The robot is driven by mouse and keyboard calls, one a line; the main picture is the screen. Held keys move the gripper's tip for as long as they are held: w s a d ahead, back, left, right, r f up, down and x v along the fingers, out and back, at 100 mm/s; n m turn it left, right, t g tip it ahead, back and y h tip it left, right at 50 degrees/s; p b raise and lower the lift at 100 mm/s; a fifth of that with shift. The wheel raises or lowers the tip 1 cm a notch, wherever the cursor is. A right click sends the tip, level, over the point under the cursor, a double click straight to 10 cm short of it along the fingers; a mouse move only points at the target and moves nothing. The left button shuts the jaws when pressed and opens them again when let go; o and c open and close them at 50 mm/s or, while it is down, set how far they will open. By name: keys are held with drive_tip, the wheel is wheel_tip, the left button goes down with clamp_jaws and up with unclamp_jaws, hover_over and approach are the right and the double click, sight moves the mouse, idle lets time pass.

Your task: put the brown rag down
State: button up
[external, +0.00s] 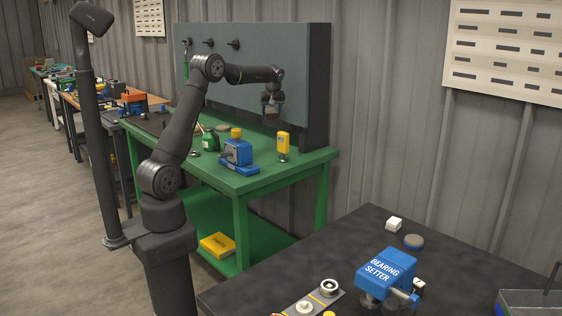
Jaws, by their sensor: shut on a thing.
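My gripper (271,101) is above the back part of the green workbench (178,165), in front of the grey back panel. It is shut on a small brownish thing, which looks like the brown rag (271,112). The rag hangs below the fingers and appears clear of the bench top. It is small in this view, and its folds and exact shape cannot be made out.
On the green bench stand a blue device (237,155) with a yellow top, a yellow device (283,144) and a green bottle (210,140). A dark table (300,270) in front holds a blue bearing setter (386,272) and a round dark puck (413,242).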

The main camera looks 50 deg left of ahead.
drive_tip(key=s+d+r+m+t+h, duration=0.1)
drive_tip(key=s+d+m, duration=0.15)
drive_tip(key=d, duration=1.15)
drive_tip(key=s+d+r+m+t+h, duration=0.15)
drive_tip(key=d+m, duration=0.25)
drive_tip(key=d, duration=1)
drive_tip(key=s+d+f+m+h, duration=0.1)
drive_tip(key=s+d+f+m, duration=0.2)
drive_tip(key=d, duration=0.9)
drive_tip(key=s+d+f+m, duration=0.1)
drive_tip(key=s+d+m, duration=0.3)
drive_tip(key=d, duration=0.8)
drive_tip(key=s+d+f+m+g+h, duration=0.1)
drive_tip(key=s+d+f+m, duration=0.15)
drive_tip(key=s+d, duration=0.8)
drive_tip(key=s+d+f+m+h, duration=0.1)
drive_tip(key=s+d+f+m, duration=0.15)
drive_tip(key=s+d, duration=0.8)
drive_tip(key=s+d+f+m+g+h, duration=0.1)
drive_tip(key=s+d+f+m+h, duration=0.35)
drive_tip(key=s, duration=1.05)
drive_tip(key=n+y, duration=0.2)
drive_tip(key=y, duration=0.1)
hover_over(362, 259)
drive_tip(key=s, duration=0.1)
drive_tip(key=f, duration=0.4)
drive_tip(key=shift+s+a+t, duration=0.15)
drive_tip(key=shift+a+t, duration=0.1)
drive_tip(key=shift+a, duration=0.15)
drive_tip(key=shift+f, duration=2.05)
